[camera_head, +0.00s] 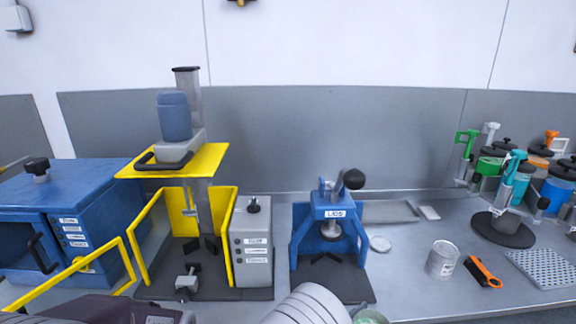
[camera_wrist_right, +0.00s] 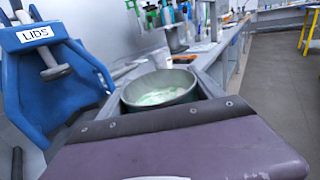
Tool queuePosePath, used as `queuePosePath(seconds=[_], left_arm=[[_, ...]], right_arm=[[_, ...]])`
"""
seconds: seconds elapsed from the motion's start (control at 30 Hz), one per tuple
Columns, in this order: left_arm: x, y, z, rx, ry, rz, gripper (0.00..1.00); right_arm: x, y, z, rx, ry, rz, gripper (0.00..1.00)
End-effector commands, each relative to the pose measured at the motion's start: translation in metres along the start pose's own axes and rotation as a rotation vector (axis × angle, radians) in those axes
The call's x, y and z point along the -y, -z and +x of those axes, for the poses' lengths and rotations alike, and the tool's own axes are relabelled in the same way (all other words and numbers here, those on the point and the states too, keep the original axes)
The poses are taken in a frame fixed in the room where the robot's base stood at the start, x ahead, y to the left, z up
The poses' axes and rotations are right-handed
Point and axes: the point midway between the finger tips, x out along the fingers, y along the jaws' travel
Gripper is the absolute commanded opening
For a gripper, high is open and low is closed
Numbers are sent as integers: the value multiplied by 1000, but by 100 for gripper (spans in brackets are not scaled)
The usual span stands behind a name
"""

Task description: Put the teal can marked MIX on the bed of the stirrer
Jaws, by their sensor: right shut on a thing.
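My right gripper (camera_wrist_right: 162,82) is shut on an open-topped can (camera_wrist_right: 160,97) with a grey-green wall and pale green contents. No MIX marking shows on it. In the head view only a sliver of the can (camera_head: 370,317) shows at the bottom edge, in front of the blue LIDS press. The stirrer (camera_head: 174,118) has a blue motor, a yellow top plate and a shaft, with yellow guards standing at its sides. Its dark bed (camera_head: 225,291) bears a small grey clamp. My left gripper (camera_head: 165,314) is partly visible at the bottom left; its fingertips are cut off.
The blue LIDS press (camera_head: 335,212) stands right of the stirrer's grey control box (camera_head: 252,240). A blue cabinet (camera_head: 65,215) is at left.

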Motion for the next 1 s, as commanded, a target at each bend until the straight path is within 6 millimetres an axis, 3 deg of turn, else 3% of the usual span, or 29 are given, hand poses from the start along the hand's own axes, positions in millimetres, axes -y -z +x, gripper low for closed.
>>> queuePosePath(seconds=[0.33, 0.5, 1.0], left_arm=[[0, 0, 0, 0, 0, 0, 36], [0, 0, 0, 0, 0, 0, 36], [0, 0, 0, 0, 0, 0, 36]], right_arm=[[-1, 88, -4, 2, -5, -7, 10], [-1, 119, -6, 3, 1, -1, 10], [-7, 123, -7, 2, 9, 0, 10]])
